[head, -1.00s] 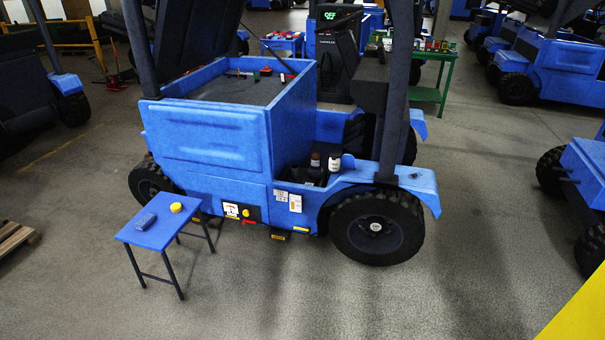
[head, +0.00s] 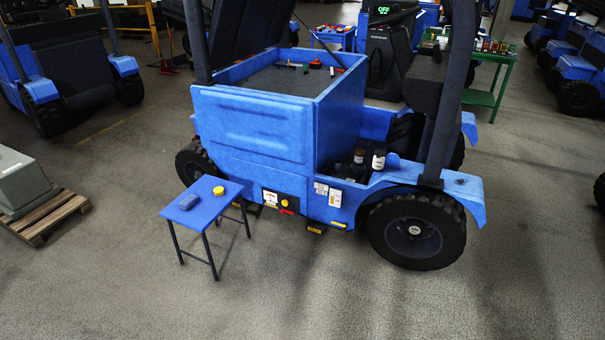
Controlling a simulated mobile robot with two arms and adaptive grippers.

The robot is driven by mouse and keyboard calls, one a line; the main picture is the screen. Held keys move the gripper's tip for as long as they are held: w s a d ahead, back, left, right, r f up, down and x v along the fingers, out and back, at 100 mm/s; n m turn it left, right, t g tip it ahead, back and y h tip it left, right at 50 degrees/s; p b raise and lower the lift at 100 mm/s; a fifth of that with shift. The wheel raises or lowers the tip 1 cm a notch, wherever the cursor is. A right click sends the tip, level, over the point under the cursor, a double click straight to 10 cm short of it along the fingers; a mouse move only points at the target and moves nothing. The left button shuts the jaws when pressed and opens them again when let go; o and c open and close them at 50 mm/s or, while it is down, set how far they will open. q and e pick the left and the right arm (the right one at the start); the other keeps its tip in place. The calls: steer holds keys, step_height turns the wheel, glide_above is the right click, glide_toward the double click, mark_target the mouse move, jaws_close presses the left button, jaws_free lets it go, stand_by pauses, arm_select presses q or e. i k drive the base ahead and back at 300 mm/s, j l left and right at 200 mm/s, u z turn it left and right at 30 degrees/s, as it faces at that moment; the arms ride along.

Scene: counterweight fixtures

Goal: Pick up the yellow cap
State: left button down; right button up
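The yellow cap (head: 218,190) sits on top of a small blue table (head: 205,208) with dark legs, in the left half of the head view. The cap and the object are apart. Neither of my grippers shows in the view.
A blue forklift-like vehicle (head: 251,138) stands just behind the table, its large wheel (head: 413,230) to the right. A grey box on a wooden pallet (head: 45,212) lies at the left. A green table (head: 486,99) stands at the back right. The floor in front is clear.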

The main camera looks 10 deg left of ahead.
mark_target(218, 191)
steer(key=i+j, duration=0.25)
steer(key=i, duration=0.15)
steer(key=i+j, duration=0.3)
steer(key=i, duration=0.15)
steer(key=i+j, duration=0.25)
steer(key=i, duration=0.15)
